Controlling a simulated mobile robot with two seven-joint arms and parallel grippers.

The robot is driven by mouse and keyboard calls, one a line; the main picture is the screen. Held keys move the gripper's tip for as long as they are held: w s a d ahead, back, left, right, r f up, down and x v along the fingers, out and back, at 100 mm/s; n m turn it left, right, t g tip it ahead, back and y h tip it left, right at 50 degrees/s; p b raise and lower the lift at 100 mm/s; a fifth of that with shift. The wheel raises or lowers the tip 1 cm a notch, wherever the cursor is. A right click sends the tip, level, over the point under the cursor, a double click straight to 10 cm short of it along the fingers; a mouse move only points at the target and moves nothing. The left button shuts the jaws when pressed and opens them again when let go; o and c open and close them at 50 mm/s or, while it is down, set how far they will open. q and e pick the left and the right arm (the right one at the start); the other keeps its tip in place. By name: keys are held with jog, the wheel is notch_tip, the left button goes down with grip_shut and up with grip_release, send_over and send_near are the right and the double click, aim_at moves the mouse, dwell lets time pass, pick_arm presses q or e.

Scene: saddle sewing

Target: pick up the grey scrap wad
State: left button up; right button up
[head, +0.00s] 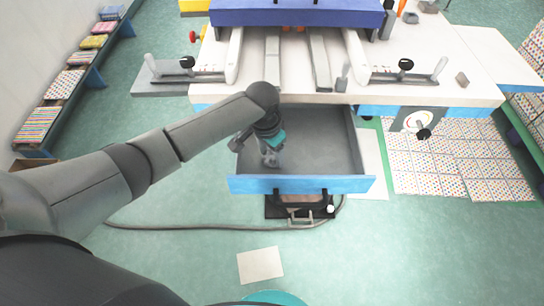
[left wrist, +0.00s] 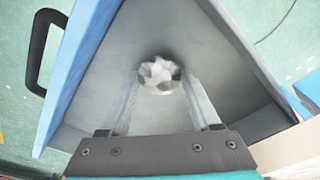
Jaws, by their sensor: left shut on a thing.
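The grey scrap wad (left wrist: 160,76) is a crumpled, faceted pale-grey lump between the fingertips of my left gripper in the left wrist view. My left gripper (head: 270,160) reaches down into the open drawer (head: 345,184) in the head view. Its fingers (left wrist: 160,90) are shut on the wad, one on each side. In the head view the wad is too small to make out clearly. Whether it touches the drawer floor, I cannot tell. My right gripper is not in view.
The drawer has grey walls and a blue front with a dark handle (left wrist: 40,50). Above it stands the white-topped machine table (head: 460,90) with clamps and rails. A cable and a pale sheet (head: 260,265) lie on the green floor. Shelves of stacked sheets (head: 65,85) line the left.

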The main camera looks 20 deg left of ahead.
pick_arm(q)
jog(key=shift+c, duration=1.2)
